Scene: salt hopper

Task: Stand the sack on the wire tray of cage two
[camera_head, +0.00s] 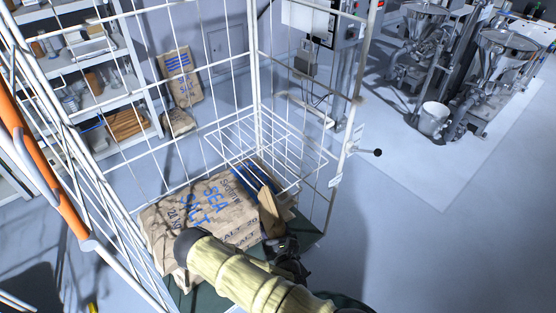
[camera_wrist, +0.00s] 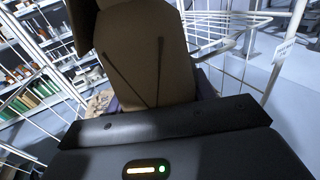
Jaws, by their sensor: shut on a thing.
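My gripper (camera_head: 280,242) is shut on a small tan sack (camera_head: 268,212), low in the front of the cage. In the wrist view the sack (camera_wrist: 145,60) rises above the dark gripper body, its side creased in a V; the fingertips are hidden. The white wire tray (camera_head: 240,128) juts inside the back right corner of the wire cage (camera_head: 257,70). The held sack is on the near side of the tray; I cannot tell whether it touches it. Large sea salt sacks (camera_head: 205,207) lie below, on the cage's green base.
Cage mesh stands at left and back, with a latch knob (camera_head: 378,152) on the right post. An orange bar (camera_head: 35,150) is at left. Shelves (camera_head: 85,75) and upright sacks (camera_head: 180,75) stand behind. Machines and a white bucket (camera_head: 433,118) are at upper right. Right-hand floor is clear.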

